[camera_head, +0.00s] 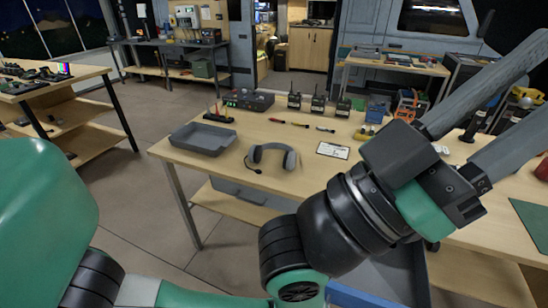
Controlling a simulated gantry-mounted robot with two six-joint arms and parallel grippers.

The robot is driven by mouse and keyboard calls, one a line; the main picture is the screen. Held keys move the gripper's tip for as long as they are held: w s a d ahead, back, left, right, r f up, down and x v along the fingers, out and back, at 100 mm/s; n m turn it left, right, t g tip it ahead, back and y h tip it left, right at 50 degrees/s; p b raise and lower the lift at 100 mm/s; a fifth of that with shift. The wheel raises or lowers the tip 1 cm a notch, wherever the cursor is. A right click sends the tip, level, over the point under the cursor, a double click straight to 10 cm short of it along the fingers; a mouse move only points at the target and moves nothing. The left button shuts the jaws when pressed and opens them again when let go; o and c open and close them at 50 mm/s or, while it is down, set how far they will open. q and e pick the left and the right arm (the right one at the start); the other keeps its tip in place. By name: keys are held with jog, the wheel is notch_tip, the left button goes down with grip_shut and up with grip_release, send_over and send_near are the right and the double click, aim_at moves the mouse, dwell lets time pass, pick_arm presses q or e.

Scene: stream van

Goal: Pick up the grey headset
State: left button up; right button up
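My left gripper (532,92) is to the right of the headset, above the right part of the table. Its two long grey fingers point to the upper right and stand wide apart, with nothing seen between them. Their tips run to the right picture edge. My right gripper is not in view.
A grey tray (202,139) stands left of the headset. Behind are a dark box with knobs (248,100), several radios (318,102) and small tools. A white card (333,150) lies to the right. My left arm hides the table's front right part.

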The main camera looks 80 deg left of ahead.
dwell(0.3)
pick_arm(q)
jog(key=o, duration=0.6)
